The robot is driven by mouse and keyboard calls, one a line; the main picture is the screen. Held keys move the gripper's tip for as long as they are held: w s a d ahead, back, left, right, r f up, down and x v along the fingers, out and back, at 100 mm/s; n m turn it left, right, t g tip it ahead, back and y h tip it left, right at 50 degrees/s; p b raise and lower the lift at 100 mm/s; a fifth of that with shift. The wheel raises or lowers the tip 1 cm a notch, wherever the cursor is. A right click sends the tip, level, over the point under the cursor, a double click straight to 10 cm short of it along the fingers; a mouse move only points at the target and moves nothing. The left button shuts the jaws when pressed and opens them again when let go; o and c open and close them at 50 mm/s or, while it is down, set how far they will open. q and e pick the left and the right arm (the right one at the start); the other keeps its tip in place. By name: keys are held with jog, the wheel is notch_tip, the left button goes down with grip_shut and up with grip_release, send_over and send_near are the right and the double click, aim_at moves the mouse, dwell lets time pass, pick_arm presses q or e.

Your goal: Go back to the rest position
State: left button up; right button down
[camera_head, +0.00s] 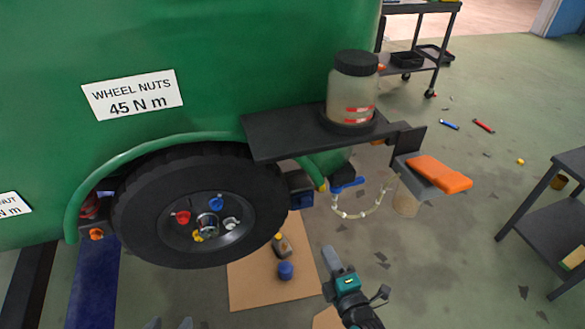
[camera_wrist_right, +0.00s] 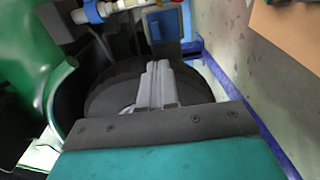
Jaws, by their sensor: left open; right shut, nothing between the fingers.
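My right gripper (camera_head: 332,262) points up from the bottom of the head view, in front of and to the right of the wheel (camera_head: 140,215). Its fingers are together with nothing between them. In the right wrist view the closed grey fingers (camera_wrist_right: 157,85) lie in front of the dark tyre (camera_wrist_right: 110,90). My left gripper (camera_head: 168,324) shows only as two grey fingertips at the bottom edge, spread apart and empty. The rest of it is out of the frame. Both grippers appear apart from the wheel.
A green body (camera_head: 240,50) with a dark shelf (camera_head: 280,140) holds a jar (camera_head: 352,90). A bracket carries an orange-topped block (camera_head: 440,174). Cardboard (camera_head: 250,290) with a blue cap (camera_head: 286,271) lies below. A table (camera_head: 560,225) stands at right. Floor between is mostly free.

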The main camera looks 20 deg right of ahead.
pick_arm(q)
jog(key=shift+w+r, duration=0.1)
jog(key=shift+y, duration=0.3)
jog(key=a+r+p, duration=0.1)
jog(key=p, duration=0.1)
jog(key=a+r+p, duration=0.1)
jog(key=p, duration=0.2)
jog(key=s+r+p, duration=0.1)
jog(key=r+p, duration=0.1)
jog(key=shift+a, duration=0.4)
pick_arm(e)
jog(key=s+a+r+m+g+y, duration=0.1)
jog(key=s+r+m+g, duration=0.5)
jog(key=s+r+m, duration=0.5)
jog(key=m, duration=0.5)
jog(key=shift+s+a+r+g, duration=0.25)
jog(key=shift+s+a+g, duration=0.05)
jog(key=shift+a+g, duration=0.1)
